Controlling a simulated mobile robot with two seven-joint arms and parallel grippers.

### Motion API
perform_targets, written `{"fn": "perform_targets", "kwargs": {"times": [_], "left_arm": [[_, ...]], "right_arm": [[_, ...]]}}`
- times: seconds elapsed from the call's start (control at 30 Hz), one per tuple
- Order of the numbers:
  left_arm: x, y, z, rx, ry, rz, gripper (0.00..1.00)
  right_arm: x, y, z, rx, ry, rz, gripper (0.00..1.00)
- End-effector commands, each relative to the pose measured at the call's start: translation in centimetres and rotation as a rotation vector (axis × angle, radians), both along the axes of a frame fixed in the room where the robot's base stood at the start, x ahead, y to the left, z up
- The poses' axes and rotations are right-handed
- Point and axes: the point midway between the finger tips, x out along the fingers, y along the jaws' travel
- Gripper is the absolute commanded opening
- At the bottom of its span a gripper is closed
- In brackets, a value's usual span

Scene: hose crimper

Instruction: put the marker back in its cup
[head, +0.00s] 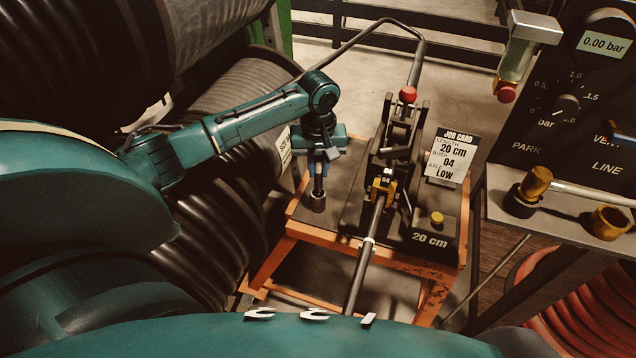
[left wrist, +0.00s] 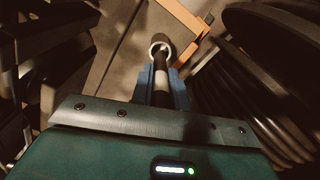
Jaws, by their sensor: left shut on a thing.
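My left gripper (head: 318,164) points down at the left side of the orange-framed bench, its blue fingers shut on the marker (head: 318,182). The marker is a thin dark stick held upright, with a pale band that shows in the left wrist view (left wrist: 162,98). The small dark cup (head: 316,202) stands on the bench directly below. In the left wrist view the cup (left wrist: 161,40) has a pale rim, and the marker's far end lines up with its mouth. I cannot tell how deep the tip is. My right gripper is not in view.
A crimper (head: 397,145) with a red-knobbed lever stands right of the gripper, with a hose (head: 366,255) running from it. Large black hose coils (head: 215,215) crowd the left.

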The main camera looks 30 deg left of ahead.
Motion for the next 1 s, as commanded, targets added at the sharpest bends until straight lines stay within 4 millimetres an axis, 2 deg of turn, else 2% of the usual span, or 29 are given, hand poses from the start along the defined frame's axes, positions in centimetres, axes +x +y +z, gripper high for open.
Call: {"fn": "perform_targets", "kwargs": {"times": [0.1, 0.27, 0.7, 0.73, 1.0], "left_arm": [[-0.1, 0.0, -2.3, 0.001, 0.005, 0.000, 0.00], [-0.1, 0.0, -4.3, 0.001, 0.002, 0.000, 0.00], [-0.1, 0.0, -4.9, 0.000, 0.002, 0.000, 0.00], [-0.1, 0.0, -4.9, 0.000, 0.001, 0.000, 0.19], [0.0, 0.0, -4.9, 0.001, 0.001, 0.000, 0.38]], "right_arm": [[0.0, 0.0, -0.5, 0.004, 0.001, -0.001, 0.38], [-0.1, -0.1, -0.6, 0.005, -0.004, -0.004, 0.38], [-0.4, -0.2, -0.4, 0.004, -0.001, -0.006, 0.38], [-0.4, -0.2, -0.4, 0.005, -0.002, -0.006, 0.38], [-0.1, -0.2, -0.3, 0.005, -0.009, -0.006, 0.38]]}}
